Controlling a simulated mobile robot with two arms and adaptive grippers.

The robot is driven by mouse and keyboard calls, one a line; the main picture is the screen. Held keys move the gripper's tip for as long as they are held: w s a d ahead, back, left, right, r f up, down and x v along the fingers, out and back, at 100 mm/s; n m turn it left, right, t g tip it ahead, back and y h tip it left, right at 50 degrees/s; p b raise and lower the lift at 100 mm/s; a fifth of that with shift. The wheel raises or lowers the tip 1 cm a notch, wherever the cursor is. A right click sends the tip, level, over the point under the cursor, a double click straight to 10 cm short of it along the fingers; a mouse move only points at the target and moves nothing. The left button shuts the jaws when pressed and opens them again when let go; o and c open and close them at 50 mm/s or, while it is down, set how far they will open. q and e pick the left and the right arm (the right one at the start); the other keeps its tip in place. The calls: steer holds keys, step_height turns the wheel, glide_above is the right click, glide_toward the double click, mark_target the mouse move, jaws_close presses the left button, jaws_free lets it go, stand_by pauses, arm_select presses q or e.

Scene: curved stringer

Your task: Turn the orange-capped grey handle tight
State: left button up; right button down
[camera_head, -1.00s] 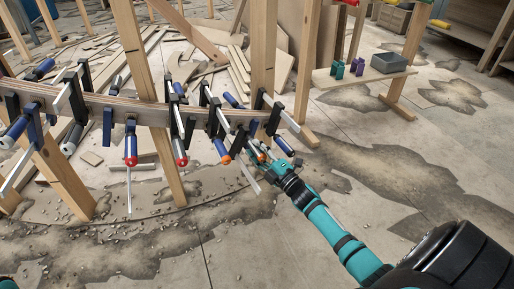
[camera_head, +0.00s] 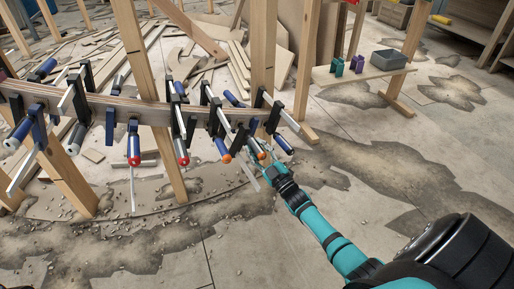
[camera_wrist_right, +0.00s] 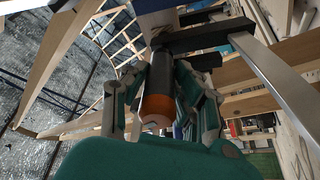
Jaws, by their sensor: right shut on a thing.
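The grey handle with an orange cap (camera_wrist_right: 157,108) points toward the camera in the right wrist view, between the two teal-and-grey fingers of my right gripper (camera_wrist_right: 160,100). The fingers are shut on it, one on each side. In the head view the handle (camera_head: 259,151) is small and partly covered by my right gripper (camera_head: 262,163). It belongs to a clamp near the right end of the curved wooden stringer (camera_head: 155,115). My left gripper is out of view.
Several other clamps sit along the stringer, including a blue handle with an orange cap (camera_head: 222,149) just left of my gripper. A metal clamp bar (camera_wrist_right: 275,80) runs close to my right fingers. Wooden posts (camera_head: 263,60) stand behind. The floor at right is open.

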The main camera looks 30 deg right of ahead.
stand_by(0.3)
steer(key=c, duration=1)
jaws_free()
steer(key=v, duration=1.2)
